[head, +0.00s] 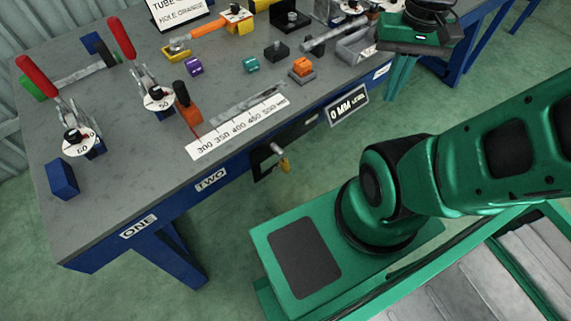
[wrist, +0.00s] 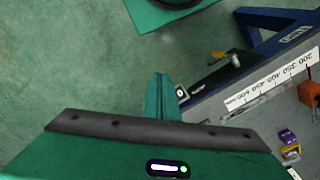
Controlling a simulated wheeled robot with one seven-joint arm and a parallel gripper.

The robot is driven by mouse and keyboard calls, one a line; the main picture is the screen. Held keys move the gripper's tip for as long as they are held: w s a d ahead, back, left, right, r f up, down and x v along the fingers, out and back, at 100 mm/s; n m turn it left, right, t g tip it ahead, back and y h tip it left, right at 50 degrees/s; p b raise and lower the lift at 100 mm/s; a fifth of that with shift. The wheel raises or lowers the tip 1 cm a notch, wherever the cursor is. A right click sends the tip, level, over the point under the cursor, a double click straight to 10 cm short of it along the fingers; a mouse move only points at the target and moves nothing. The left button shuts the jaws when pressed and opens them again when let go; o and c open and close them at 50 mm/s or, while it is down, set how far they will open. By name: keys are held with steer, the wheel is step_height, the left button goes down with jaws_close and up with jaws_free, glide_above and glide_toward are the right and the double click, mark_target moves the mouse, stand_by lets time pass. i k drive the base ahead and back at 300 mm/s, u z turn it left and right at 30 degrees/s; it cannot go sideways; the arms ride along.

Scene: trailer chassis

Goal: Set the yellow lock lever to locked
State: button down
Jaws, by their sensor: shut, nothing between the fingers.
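The yellow lock lever (head: 284,164) hangs at the front edge of the workbench, beside a silver pin and in front of a dark plate. It points downward. In the wrist view it is small, near the bench edge (wrist: 235,60), and its setting is too small to read. My gripper (head: 391,98) is shut and empty, with its green fingers pointing down. It is past the bench's front edge, right of the lever and apart from it. In the wrist view the fingers (wrist: 159,76) are together over the floor, left of the lever.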

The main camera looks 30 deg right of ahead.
mark_target(284, 162)
steer(key=z, duration=0.8)
steer(key=k, duration=0.7)
steer(key=u, duration=0.6)
